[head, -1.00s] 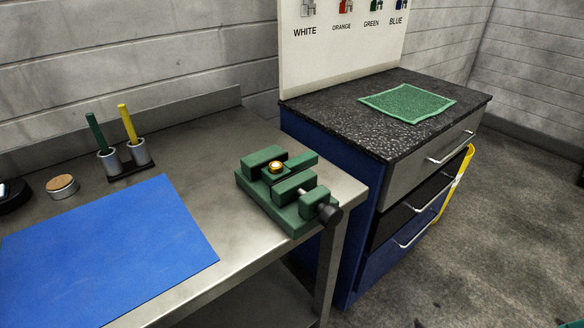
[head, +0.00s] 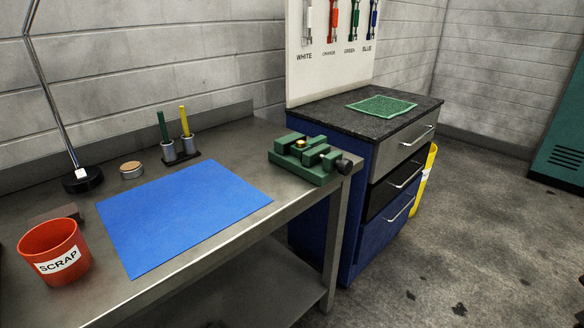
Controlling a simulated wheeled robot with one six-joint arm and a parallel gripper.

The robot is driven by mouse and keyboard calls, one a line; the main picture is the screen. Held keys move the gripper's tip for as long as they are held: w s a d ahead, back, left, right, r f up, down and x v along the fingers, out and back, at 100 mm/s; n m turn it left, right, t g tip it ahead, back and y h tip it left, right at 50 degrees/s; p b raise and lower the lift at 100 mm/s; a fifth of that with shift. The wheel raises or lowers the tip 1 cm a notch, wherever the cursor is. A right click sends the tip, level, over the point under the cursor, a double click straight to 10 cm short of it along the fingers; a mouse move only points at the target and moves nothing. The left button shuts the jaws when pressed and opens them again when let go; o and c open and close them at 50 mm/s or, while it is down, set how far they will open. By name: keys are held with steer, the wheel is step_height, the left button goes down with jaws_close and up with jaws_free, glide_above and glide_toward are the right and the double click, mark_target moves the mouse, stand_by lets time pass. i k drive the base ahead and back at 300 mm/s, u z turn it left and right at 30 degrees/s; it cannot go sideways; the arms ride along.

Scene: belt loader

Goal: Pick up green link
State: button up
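The green link (head: 354,24) hangs on the white board above the label GREEN, in the head view at the top. It hangs between the red-orange link (head: 333,20) on its left and the blue link (head: 373,20) on its right. A white link (head: 307,20) hangs at the far left. The upper ends of the links are cut off by the picture's top edge. My gripper is not in view.
A dark-topped drawer cabinet (head: 345,122) with a green cloth (head: 381,106) stands below the board. The metal bench (head: 225,150) at left holds a green vise (head: 309,159), blue mat (head: 180,215) and red scrap bucket (head: 54,252). Floor (head: 480,240) at right is mostly clear.

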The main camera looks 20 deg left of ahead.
mark_target(296, 151)
steer(key=u, duration=1.1)
steer(key=i, duration=1.3)
steer(key=z, duration=0.7)
steer(key=i, duration=0.6)
